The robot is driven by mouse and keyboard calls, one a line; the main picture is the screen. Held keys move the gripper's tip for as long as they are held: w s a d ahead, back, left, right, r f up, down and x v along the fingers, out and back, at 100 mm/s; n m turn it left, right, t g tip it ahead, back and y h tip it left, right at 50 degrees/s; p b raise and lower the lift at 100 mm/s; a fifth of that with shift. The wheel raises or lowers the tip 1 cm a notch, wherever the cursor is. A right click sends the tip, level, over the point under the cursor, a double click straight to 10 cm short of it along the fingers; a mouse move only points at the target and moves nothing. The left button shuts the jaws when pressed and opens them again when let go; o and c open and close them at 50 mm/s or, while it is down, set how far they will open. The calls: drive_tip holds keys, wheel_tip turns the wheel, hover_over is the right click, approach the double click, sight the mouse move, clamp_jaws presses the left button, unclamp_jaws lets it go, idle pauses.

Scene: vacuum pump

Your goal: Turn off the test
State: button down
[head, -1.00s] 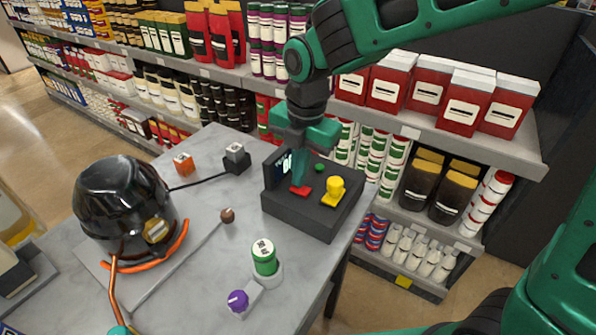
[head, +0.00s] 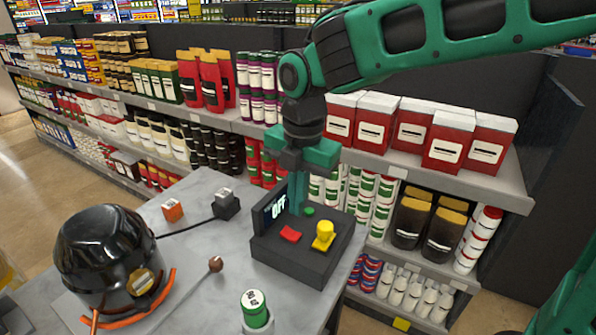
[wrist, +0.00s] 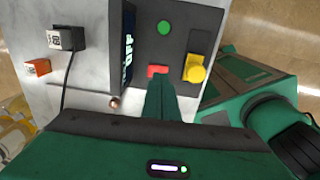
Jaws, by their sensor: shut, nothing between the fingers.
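The dark control box (head: 287,262) stands on the grey table, with a red button (head: 290,234), a yellow knob (head: 324,235) and a green button (head: 309,211) on top. Its upright display (head: 276,207) reads "OFF". My gripper (head: 297,208) is shut and empty, pointing down above the box behind the red button. In the wrist view, my shut fingers (wrist: 160,82) reach just below the red button (wrist: 157,71), apart from the yellow knob (wrist: 194,68). Whether the fingertips touch the box I cannot tell.
A black glossy pump vessel (head: 108,258) with an orange ring stands at left. Stocked shelves stand behind.

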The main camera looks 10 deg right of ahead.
sight(287, 231)
wheel_tip(287, 231, up, 8)
drive_tip(key=shift+s+d+r, duration=0.2)
drive_tip(key=shift+d+r, duration=0.05)
drive_tip(key=shift+s+a+r+y, duration=0.1)
drive_tip(key=shift+s+a+y, duration=0.2)
drive_tip(key=shift+a, duration=0.2)
drive_tip(key=f, duration=0.4)
drive_tip(key=a+f, duration=0.1)
drive_tip(key=f, duration=0.4)
drive_tip(key=w+f, duration=0.1)
drive_tip(key=f, duration=0.4)
drive_tip(key=shift+a, duration=0.2)
drive_tip(key=shift+w+d, duration=0.1)
